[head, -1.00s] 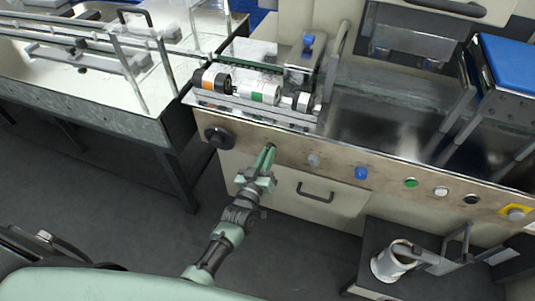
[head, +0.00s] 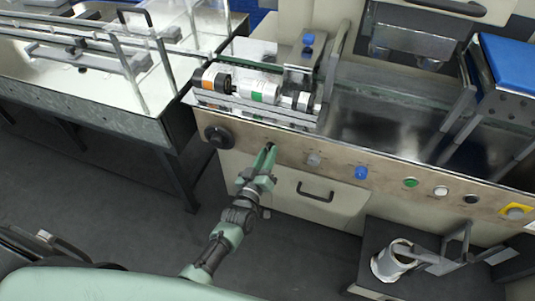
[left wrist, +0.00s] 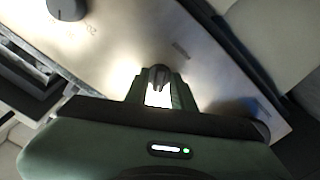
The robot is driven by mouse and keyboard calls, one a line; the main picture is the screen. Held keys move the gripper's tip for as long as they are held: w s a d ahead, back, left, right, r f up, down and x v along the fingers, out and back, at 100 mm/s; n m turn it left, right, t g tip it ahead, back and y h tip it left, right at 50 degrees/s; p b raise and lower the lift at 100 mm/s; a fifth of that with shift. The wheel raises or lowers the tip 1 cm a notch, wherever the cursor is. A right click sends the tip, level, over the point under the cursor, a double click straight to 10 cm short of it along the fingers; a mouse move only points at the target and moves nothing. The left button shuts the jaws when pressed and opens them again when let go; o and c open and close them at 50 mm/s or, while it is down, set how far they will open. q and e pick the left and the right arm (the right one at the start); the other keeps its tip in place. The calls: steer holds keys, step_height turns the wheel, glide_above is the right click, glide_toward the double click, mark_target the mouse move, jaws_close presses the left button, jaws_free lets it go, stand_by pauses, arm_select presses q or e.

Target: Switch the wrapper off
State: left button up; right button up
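The wrapper's steel control panel (head: 290,152) runs across the front of the machine. A small dark rotary switch (left wrist: 159,75) sits on it, to the right of a larger black knob (head: 216,137). My left gripper (head: 268,152) reaches up to the panel from below. In the left wrist view its two fingers stand on either side of the dark switch and close in on it at the tips. In the head view the fingers mostly hide this switch, so its exact setting cannot be read. My right gripper is not in view.
Grey (head: 313,159), blue (head: 361,172), green (head: 410,182), white (head: 441,190) and black (head: 471,199) controls line the panel to the right. A grey button on a yellow plate (head: 515,212) is at the far right. A drawer handle (head: 315,192) lies below the panel.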

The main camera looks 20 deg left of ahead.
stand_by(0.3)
arm_select(q)
steer(key=s, duration=0.7)
steer(key=shift+s+a, duration=0.15)
steer(key=shift+s, duration=0.25)
steer(key=s+f+m+g, duration=0.1)
steer(key=s+f+g, duration=0.2)
steer(key=s+f, duration=0.35)
steer(key=s+f+m+g+h, duration=0.1)
steer(key=s+f+m+g, duration=0.15)
steer(key=f, duration=0.75)
steer(key=s+f+m+g, duration=0.1)
steer(key=s+f+g, duration=0.3)
steer(key=f, duration=0.5)
steer(key=s+a+f+m+g, duration=0.1)
steer(key=s+f, duration=0.3)
steer(key=s, duration=0.6)
steer(key=s+a+f+m+g+y, duration=0.1)
steer(key=s+a+f+g, duration=0.2)
steer(key=s, duration=0.6)
steer(key=s+a+f+m+g+p, duration=0.1)
steer(key=s+a+f+g, duration=0.1)
steer(key=s+f, duration=0.4)
steer(key=s+g, duration=0.1)
steer(key=s, duration=0.3)
steer(key=shift+s+f+m+y, duration=0.3)
steer(key=shift+f+m, duration=0.05)
steer(key=shift+g, duration=0.25)
